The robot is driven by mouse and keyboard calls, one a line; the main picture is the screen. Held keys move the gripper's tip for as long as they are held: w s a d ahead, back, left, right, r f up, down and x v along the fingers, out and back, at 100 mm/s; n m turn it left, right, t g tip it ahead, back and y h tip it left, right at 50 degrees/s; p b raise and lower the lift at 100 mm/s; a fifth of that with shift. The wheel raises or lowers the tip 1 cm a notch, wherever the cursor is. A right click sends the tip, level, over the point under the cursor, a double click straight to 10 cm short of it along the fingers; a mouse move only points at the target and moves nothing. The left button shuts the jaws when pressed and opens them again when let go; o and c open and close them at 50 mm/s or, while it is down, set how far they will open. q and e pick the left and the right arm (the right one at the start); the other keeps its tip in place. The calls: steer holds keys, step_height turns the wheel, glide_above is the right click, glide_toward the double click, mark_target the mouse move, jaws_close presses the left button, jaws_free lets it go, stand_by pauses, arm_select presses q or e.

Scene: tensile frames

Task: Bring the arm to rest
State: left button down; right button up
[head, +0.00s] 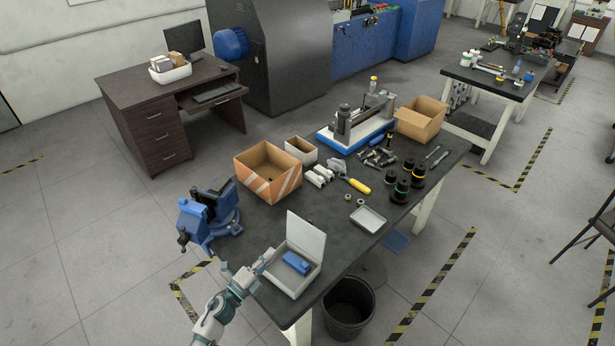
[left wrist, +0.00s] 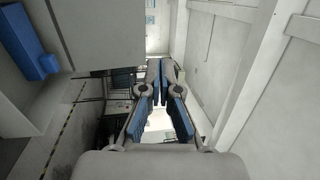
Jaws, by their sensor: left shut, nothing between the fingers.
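My left gripper (head: 264,262) is at the left edge of the white open-lidded box (head: 275,287) on the near part of the dark workbench. It is shut and empty. In the left wrist view the gripper's blue-padded fingers (left wrist: 158,95) come together with nothing between them. A blue block (head: 296,263) lies inside the white box, and it shows at the upper left of the left wrist view (left wrist: 28,45). I cannot tell whether the gripper touches the box. My right gripper is not in view.
A blue vise (head: 208,215) stands at the bench's left edge, close to my left arm. An orange-striped cardboard box (head: 266,172), a small grey tray (head: 368,219) and several tools lie farther back. A black bin (head: 350,306) stands on the floor beside the bench.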

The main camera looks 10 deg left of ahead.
arm_select(q)
steer(key=s+a+f+n+g+y, duration=0.5)
steer(key=s+f+n+y, duration=0.6)
steer(key=n, duration=0.7)
steer(key=s+d+f+n+g, duration=0.15)
steer(key=s+g, duration=0.25)
steer(key=s, duration=0.6)
steer(key=s+d+f+n+g, duration=0.1)
steer(key=s+d+n+g, duration=0.3)
steer(key=s, duration=0.7)
step_height(320, 180, down, 25)
steer(key=a+m+g, duration=0.2)
steer(key=s+a+f+g, duration=0.1)
steer(key=s+a+f, duration=0.1)
steer(key=s+f, duration=1.5)
steer(key=shift+s+a+h, duration=0.3)
steer(key=shift+s+a, duration=0.1)
steer(key=shift+s, duration=0.6)
steer(key=shift+f, duration=0.1)
